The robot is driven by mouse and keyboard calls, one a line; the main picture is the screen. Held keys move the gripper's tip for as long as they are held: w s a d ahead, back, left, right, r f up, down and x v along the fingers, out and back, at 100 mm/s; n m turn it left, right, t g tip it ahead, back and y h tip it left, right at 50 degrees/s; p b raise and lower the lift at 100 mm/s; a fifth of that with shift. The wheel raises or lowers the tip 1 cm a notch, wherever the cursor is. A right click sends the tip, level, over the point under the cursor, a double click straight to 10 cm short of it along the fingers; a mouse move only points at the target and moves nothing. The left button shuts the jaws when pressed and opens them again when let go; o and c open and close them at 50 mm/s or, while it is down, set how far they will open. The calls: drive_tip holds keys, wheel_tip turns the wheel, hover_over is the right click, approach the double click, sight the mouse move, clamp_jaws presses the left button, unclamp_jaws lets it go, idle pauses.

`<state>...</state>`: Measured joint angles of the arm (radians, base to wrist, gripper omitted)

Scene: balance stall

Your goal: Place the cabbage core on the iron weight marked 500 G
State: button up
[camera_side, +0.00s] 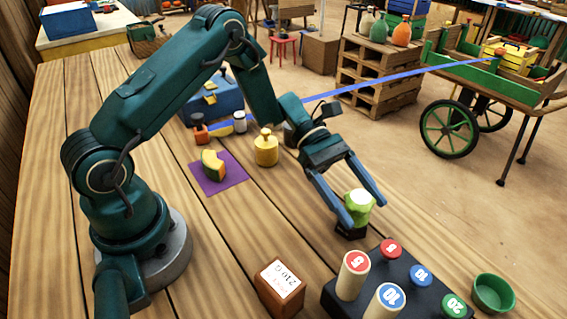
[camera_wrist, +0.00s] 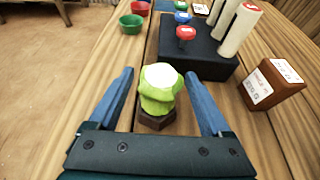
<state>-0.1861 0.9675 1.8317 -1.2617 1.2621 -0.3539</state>
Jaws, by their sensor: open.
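The cabbage core (camera_side: 359,206), pale green with a white flat top, stands upright on a dark six-sided iron weight (camera_side: 350,233). In the wrist view the core (camera_wrist: 158,92) appears seated on top of the dark weight (camera_wrist: 154,122). No marking on the weight can be read, as the core covers its top. My gripper (camera_side: 364,212) is open. Its blue fingers stand on either side of the core, with clear gaps to it in the wrist view (camera_wrist: 158,73).
A black block (camera_side: 335,293) with several numbered pegs stands just in front. Beside it are a wooden block with a label (camera_side: 280,287) and a green bowl (camera_side: 493,293). A yellow weight (camera_side: 266,148) and a melon slice (camera_side: 212,164) on a purple cloth (camera_side: 234,180) lie farther back.

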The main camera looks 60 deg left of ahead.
drive_tip(key=v, duration=1.1)
drive_tip(key=s+r+m+t+y, duration=0.2)
drive_tip(key=s+r+m+y, duration=0.1)
drive_tip(key=s+m+y, duration=0.3)
drive_tip(key=s+r+m+t+y, duration=0.3)
drive_tip(key=s+m+y, duration=0.4)
drive_tip(key=s+m, duration=0.3)
drive_tip(key=shift+a+r+m+t, duration=0.3)
drive_tip(key=shift+a+r+m, duration=0.25)
drive_tip(key=shift+m, duration=0.45)
drive_tip(key=shift+s+d+r, duration=0.1)
